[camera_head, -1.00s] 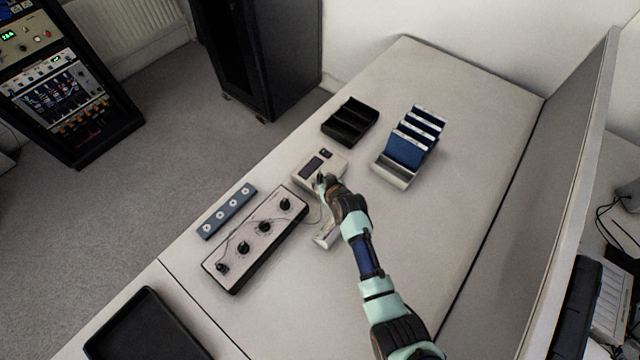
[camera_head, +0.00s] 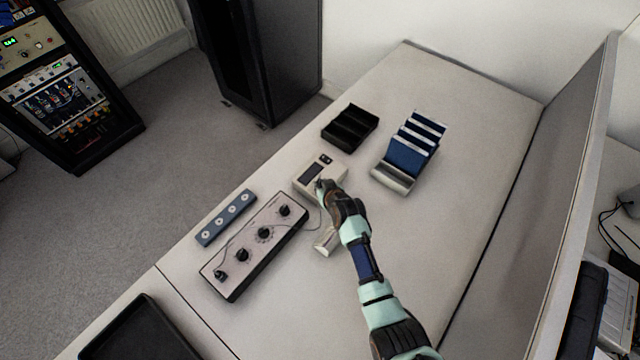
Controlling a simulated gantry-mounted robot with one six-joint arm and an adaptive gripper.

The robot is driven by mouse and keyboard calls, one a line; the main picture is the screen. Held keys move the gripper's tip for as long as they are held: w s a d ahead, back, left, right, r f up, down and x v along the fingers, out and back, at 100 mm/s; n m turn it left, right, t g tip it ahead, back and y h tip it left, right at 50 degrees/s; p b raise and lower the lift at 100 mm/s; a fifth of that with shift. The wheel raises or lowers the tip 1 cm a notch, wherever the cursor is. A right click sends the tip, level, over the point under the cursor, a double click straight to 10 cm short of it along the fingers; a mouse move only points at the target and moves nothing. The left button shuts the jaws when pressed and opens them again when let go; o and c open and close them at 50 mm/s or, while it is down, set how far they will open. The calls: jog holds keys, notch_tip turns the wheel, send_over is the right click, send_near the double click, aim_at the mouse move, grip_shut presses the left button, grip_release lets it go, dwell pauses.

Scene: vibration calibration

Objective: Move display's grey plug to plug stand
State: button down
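The display (camera_head: 309,169), a small pale box with a dark screen, stands near the middle of the table. My gripper (camera_head: 321,187) is at the display's near right side, at or just in front of it. The grey plug cannot be made out; the gripper covers that spot. Whether the fingers are open or shut is too small to tell. A blue-grey strip with several round sockets (camera_head: 226,217), possibly the plug stand, lies along the table's left edge. A thin cable runs near the display's lower side.
A panel with several black knobs (camera_head: 255,245) lies between the strip and my arm. A black tray (camera_head: 350,127) and a rack with blue plates (camera_head: 408,150) stand behind. Another black tray (camera_head: 140,335) is front left. The right side of the table is clear.

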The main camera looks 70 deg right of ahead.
jog(key=shift+s+d+f+n+t+y+b, duration=0.15)
jog(key=shift+n+t+y+b, duration=0.25)
jog(key=shift+n+y+b, duration=0.3)
jog(key=shift+n, duration=0.3)
jog(key=shift+n+t+y+b, duration=0.6)
jog(key=shift+n+y+b, duration=0.3)
jog(key=shift+b, duration=0.4)
jog(key=shift+s+d+f+n+y+b, duration=0.1)
jog(key=shift+d+n+y+b, duration=0.1)
jog(key=shift+n+y+b, duration=1.05)
jog(key=shift+d+n+t+y+b, duration=0.1)
jog(key=shift+n+t+y+b, duration=0.4)
jog(key=shift+b, duration=0.95)
jog(key=shift+n, duration=0.35)
jog(key=shift+d+n+y+b, duration=0.25)
jog(key=shift+n+y+b, duration=0.95)
jog(key=shift+b, duration=1.45)
jog(key=shift+n+b, duration=0.5)
jog(key=shift+b, duration=0.3)
